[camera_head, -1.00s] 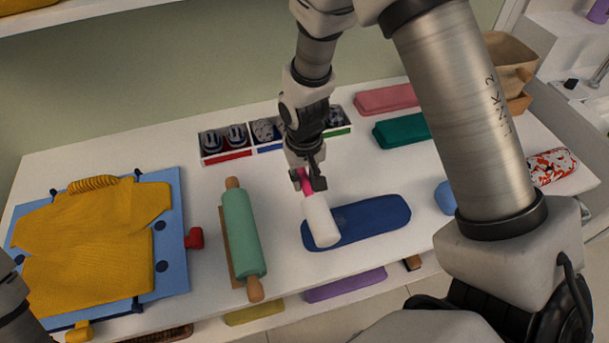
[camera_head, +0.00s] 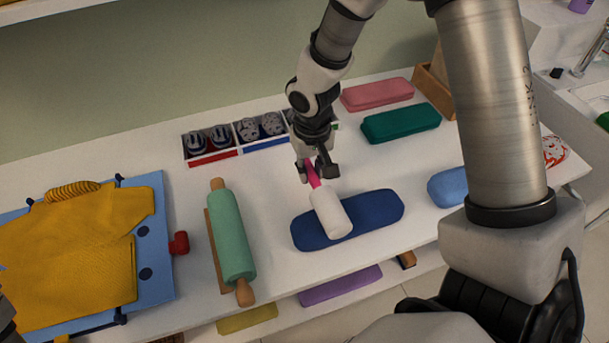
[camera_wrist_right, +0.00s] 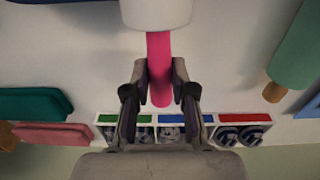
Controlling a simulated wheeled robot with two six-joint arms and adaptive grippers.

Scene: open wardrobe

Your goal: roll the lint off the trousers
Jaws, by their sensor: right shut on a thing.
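The dark blue trousers (camera_head: 376,210) lie as a folded, rounded bundle near the shelf's front edge. No separate lint specks can be made out on them. My right gripper (camera_head: 318,172) is shut on the pink handle of the lint roller (camera_head: 329,212). The roller's white head overlaps the left-middle part of the trousers; whether it touches them cannot be told. In the right wrist view the pink handle sits between the fingers (camera_wrist_right: 159,78), and the white head (camera_wrist_right: 156,12) is cut off at the top. My left gripper is not in view.
A green rolling pin (camera_head: 232,238) lies left of the trousers, beyond it a yellow garment (camera_head: 75,245) on a blue board (camera_head: 152,220). A divided box (camera_head: 213,156) stands behind. Pink (camera_head: 377,94) and teal (camera_head: 402,124) bundles lie behind right, a light blue one (camera_head: 446,187) at right.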

